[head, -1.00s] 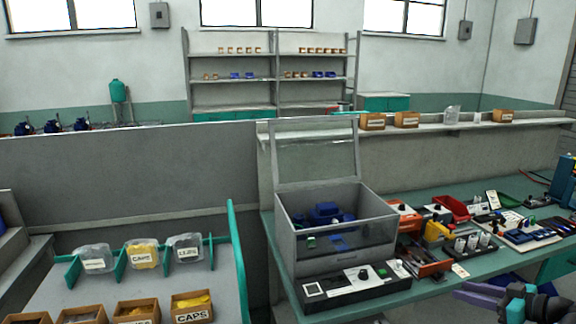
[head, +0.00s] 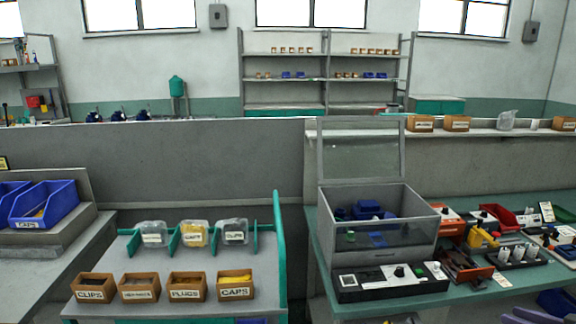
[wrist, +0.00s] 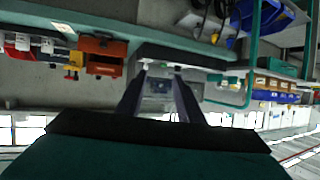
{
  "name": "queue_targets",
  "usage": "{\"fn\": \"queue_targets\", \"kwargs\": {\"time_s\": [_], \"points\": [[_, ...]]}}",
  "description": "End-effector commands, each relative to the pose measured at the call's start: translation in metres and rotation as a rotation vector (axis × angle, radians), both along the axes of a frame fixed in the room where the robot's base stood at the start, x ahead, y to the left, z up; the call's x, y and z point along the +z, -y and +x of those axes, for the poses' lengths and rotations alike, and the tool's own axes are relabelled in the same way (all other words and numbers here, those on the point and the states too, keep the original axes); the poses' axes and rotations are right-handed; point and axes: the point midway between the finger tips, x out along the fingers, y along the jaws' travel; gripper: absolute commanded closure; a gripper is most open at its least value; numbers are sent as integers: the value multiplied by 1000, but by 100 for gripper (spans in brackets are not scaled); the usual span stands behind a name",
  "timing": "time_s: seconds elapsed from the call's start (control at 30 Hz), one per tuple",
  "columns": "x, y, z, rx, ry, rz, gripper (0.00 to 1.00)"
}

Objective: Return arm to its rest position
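My gripper (wrist: 160,72) shows in the wrist view with its two dark fingers apart and nothing visible between them but the background. Its fingertips are not clearly visible in the head view. Only small purple pieces of my arm (head: 532,315) show at the bottom edge there. The wrist picture looks upside down, with the bench and its tools along the top.
A grey test box (head: 378,225) with a raised clear lid stands on the green bench (head: 420,292). Left of it, a cart holds labelled orange bins (head: 187,287) and clear bags. A blue bin (head: 48,205) is at far left. A grey partition (head: 210,165) runs behind.

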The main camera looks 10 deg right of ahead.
Motion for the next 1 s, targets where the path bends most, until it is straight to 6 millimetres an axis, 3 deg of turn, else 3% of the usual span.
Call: {"fn": "queue_targets", "kwargs": {"time_s": [0.47,0.7,1.0], "points": [[-58,-45,42,36,-139,130,66],[-118,-97,75,64,-299,239,66],[-194,-173,101,86,-530,343,66]]}}
